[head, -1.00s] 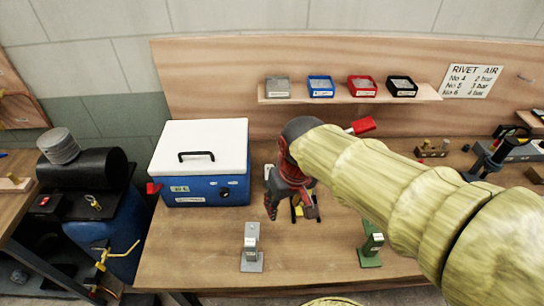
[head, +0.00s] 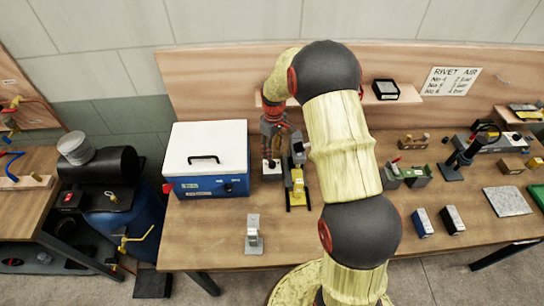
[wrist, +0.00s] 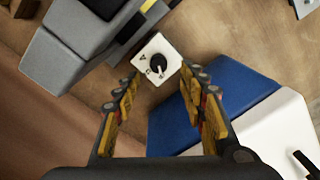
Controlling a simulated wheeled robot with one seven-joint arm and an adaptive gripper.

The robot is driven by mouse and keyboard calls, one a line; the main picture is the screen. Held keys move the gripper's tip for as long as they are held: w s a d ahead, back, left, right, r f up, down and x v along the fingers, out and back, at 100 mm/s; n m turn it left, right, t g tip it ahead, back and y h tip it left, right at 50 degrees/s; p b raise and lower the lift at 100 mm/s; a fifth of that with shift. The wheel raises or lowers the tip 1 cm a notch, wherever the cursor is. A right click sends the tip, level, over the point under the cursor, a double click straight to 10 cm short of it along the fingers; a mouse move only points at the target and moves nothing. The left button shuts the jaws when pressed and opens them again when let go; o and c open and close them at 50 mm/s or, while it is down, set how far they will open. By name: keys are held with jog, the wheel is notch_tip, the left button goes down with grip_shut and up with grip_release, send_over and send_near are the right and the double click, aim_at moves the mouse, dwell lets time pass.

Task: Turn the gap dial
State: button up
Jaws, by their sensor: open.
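The gap dial is a black round knob on a small white square plate with dark marks. It shows between my fingertips in the wrist view (wrist: 157,64), with its knob uncovered. In the head view the white dial block (head: 271,168) sits on the bench just right of the blue cooler, partly under my gripper (head: 270,153). My gripper is open in the wrist view (wrist: 162,82), one finger on each side of the dial's near edge.
A blue cooler with a white lid (head: 205,148) stands close left of the dial; it also shows at the wrist view's lower right (wrist: 215,100). A grey and yellow device (head: 297,180) stands close right. A small grey stand (head: 253,238) is nearer the front edge.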

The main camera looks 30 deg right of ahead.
aim_at(272, 164)
jog(key=shift+w, duration=0.2)
notch_tip(272, 164, down, 8)
jog(key=shift+r, duration=0.2)
jog(key=shift+c, duration=1)
grip_shut()
